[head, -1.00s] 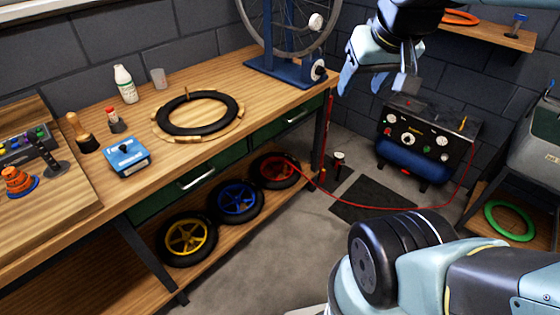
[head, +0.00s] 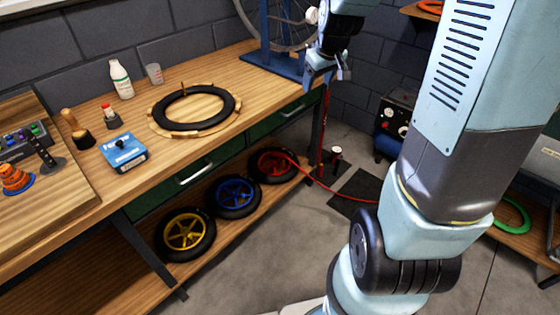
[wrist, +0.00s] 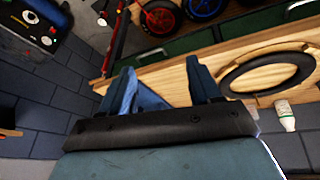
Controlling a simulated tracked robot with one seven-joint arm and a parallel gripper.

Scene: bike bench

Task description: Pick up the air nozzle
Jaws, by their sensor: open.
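My gripper (head: 328,76) is open and empty, in the air by the right end of the workbench. In the wrist view its two fingers (wrist: 165,84) are spread, with a blue surface, which looks like the wheel stand's base, behind them. I cannot make out the air nozzle clearly. A red hose (head: 345,196) runs over the floor to the red-rimmed wheel (head: 273,166) on the lower shelf; what sits at its end is too small to tell. The red wheel also shows in the wrist view (wrist: 160,17), beyond the fingers.
The wheel stand (head: 272,62) is close to my gripper on the bench (head: 215,150). A black tyre (head: 160,112), a bottle (head: 121,80) and a blue box (head: 123,153) stand further left. The compressor (wrist: 42,27) is partly hidden by my arm in the head view.

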